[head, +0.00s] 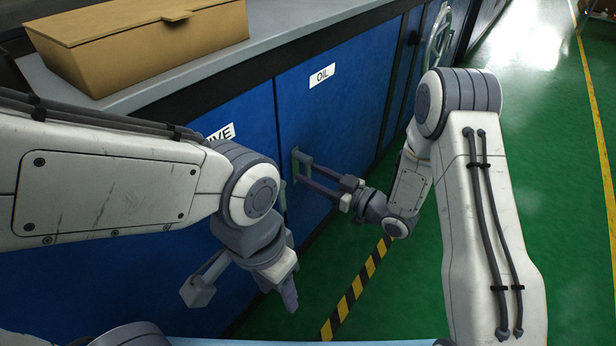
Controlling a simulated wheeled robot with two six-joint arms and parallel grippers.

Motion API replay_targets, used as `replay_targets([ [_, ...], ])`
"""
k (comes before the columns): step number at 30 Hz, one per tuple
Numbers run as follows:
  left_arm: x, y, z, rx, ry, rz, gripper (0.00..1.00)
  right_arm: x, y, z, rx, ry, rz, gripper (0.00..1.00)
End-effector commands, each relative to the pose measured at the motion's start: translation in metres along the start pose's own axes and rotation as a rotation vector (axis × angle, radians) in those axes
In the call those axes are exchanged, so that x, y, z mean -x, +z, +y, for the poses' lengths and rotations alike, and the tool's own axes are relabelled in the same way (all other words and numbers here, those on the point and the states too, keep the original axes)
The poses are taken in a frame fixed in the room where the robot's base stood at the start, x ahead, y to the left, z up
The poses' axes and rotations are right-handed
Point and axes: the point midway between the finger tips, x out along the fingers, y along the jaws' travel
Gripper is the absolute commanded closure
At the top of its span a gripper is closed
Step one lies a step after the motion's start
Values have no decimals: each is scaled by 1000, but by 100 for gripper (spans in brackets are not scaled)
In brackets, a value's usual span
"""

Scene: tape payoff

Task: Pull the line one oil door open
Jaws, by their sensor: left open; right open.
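The oil door (340,118) is a blue cabinet panel with a white OIL label (322,75), and it looks closed, flush with the panels beside it. Its handle (296,162) is a small greenish-grey piece at the door's left edge. My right gripper (303,171) reaches in from the right with open fingers at the handle. I cannot tell whether the fingers touch it. My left gripper (288,298) is open, hangs pointing down in front of the cabinet, low and left of the handle, and holds nothing visible.
A cardboard box (150,45) sits on the grey counter (265,38) above the doors. Another blue door with a partly hidden label (222,132) is left of the oil door. A handwheel (437,35) is farther right. Green floor (540,130) is clear at right, with yellow-black tape (352,292) near the cabinet.

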Motion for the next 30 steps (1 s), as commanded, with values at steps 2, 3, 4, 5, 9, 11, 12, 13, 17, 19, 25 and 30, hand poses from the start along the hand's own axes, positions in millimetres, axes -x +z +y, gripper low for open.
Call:
replay_targets([
  [2,-4,0,0,0,0,0,50,-8,1,-1,2,-2,0,50],
  [3,-4,0,0,0,0,0,50,-11,0,-1,1,-2,1,50],
  [4,-4,0,0,0,0,0,50,-12,0,0,1,-1,1,50],
  [5,-5,0,0,0,0,0,50,-13,0,0,0,0,1,50],
  [9,-4,0,0,0,0,0,50,-15,0,0,-1,1,0,50],
  [11,-4,0,0,0,0,0,50,-14,0,0,-1,1,0,50],
  [12,-4,0,0,0,0,0,50,-14,0,0,-1,1,0,50],
  [13,-4,0,0,0,0,0,50,-14,0,0,-1,1,0,50],
  [17,-4,0,0,0,0,0,50,-14,0,0,-1,1,0,96],
  [19,-4,0,0,0,0,0,50,-14,0,0,-1,1,0,100],
  [25,-4,0,0,0,0,0,50,-14,0,0,-1,1,0,100],
  [30,-4,0,0,0,0,0,50,-14,0,0,-1,1,-1,100],
])
